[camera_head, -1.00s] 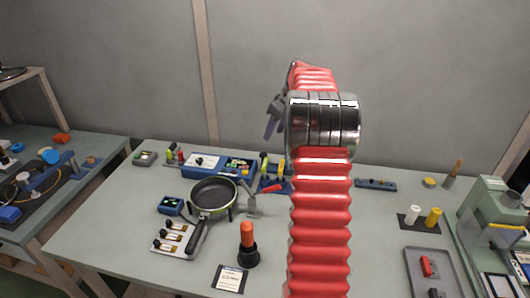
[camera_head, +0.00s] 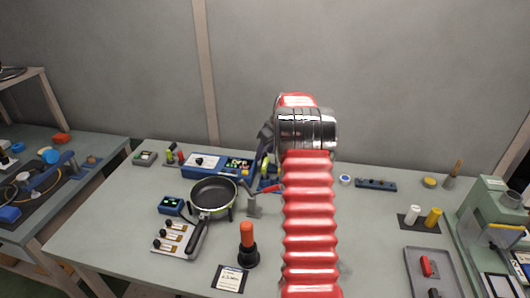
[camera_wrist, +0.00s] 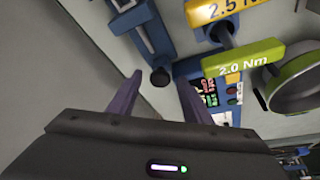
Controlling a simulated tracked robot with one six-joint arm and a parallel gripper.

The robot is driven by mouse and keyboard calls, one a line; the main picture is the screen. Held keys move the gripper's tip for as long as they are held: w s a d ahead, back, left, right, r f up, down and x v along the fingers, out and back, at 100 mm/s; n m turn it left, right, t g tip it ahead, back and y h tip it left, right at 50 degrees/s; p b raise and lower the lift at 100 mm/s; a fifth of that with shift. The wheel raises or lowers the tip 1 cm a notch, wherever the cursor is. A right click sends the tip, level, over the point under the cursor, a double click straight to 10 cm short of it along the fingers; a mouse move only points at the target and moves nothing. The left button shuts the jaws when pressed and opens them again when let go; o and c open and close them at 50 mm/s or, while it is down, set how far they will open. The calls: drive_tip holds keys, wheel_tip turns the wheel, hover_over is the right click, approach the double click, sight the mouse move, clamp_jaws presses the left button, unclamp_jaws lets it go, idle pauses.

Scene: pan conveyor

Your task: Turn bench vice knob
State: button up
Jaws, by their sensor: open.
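My gripper (camera_wrist: 159,78) is open, with its two dark purple fingers apart and nothing held. In the wrist view a blue device (camera_wrist: 148,28), which appears to be the bench vice, reaches down from the top. A dark round knob (camera_wrist: 160,77) at its lower end shows between my fingertips; it looks beyond them, and I cannot tell how far. In the head view my gripper (camera_head: 266,145) is partly hidden behind my arm, above the back of the bench. Blue parts (camera_head: 268,185) show beside my arm there, mostly hidden.
In the wrist view a yellow 2.5 Nm bar (camera_wrist: 225,10) and a green 2.0 Nm bar (camera_wrist: 243,58) lie right of the knob. A blue panel (camera_wrist: 225,85) is near the right finger. A frying pan (camera_head: 214,192) and a dark-based orange handle (camera_head: 247,240) stand on the bench (camera_head: 370,240).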

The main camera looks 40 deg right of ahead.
drive_tip(key=shift+a, duration=0.1)
drive_tip(key=c, duration=1.1)
drive_tip(key=shift+o, duration=0.2)
drive_tip(key=shift+m, duration=0.4)
drive_tip(key=shift+a+m+h, duration=0.2)
drive_tip(key=shift+m+h, duration=0.8)
drive_tip(key=shift+m, duration=1)
drive_tip(key=shift+w+a+m+g+h, duration=0.1)
drive_tip(key=shift+m+g+h, duration=0.2)
drive_tip(key=shift+m, duration=0.7)
drive_tip(key=shift+w+m+g+h, duration=0.15)
drive_tip(key=shift+m+h, duration=0.25)
drive_tip(key=shift+m, duration=0.6)
drive_tip(key=shift+s+g, duration=0.1)
drive_tip(key=shift+g, duration=0.15)
drive_tip(key=o, duration=1.1)
drive_tip(key=shift+c, duration=0.2)
